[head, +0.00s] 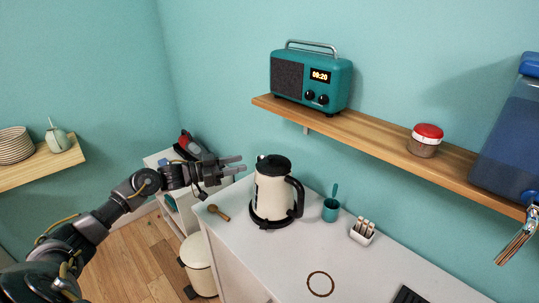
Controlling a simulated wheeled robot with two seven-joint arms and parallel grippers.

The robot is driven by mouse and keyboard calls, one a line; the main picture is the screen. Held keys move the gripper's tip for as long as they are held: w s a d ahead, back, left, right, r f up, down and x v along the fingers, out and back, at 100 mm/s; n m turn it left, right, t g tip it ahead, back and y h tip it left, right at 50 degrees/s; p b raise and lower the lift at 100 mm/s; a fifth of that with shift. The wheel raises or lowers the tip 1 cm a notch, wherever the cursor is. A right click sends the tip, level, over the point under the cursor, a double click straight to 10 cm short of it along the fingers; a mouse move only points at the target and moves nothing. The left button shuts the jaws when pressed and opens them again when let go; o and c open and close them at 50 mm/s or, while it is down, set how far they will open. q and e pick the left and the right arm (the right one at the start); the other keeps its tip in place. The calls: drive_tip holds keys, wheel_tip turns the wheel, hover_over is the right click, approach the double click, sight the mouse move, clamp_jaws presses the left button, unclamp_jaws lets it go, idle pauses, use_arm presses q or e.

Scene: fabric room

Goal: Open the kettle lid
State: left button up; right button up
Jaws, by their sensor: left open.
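A cream kettle (270,197) with a black handle stands upright on its black base on the white counter. Its black lid (273,165) looks closed on top. My left gripper (242,164) is open and empty, just left of the kettle's top, with its fingers pointing right towards the lid. It appears apart from the kettle.
The counter (270,262) also holds a wooden spoon (218,212), a teal cup (330,212) and a small white holder (362,232). A wooden shelf (380,143) with a teal radio (310,80) and a red-lidded jar (425,140) hangs above right. The counter's front middle is mostly clear.

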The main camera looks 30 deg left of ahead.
sight(266, 162)
use_arm(q)
drive_tip(key=p+x, duration=0.3)
drive_tip(key=x, duration=0.5)
drive_tip(key=shift+w+d+r, duration=0.15)
drive_tip(key=shift+w, duration=0.1)
drive_tip(key=shift+w+d, duration=0.6)
drive_tip(key=shift+w, duration=0.05)
use_arm(e)
wheel_tip(266, 162, up, 4)
drive_tip(key=shift+s+d+f, duration=0.1)
drive_tip(key=shift+f, duration=0.1)
use_arm(q)
clamp_jaws()
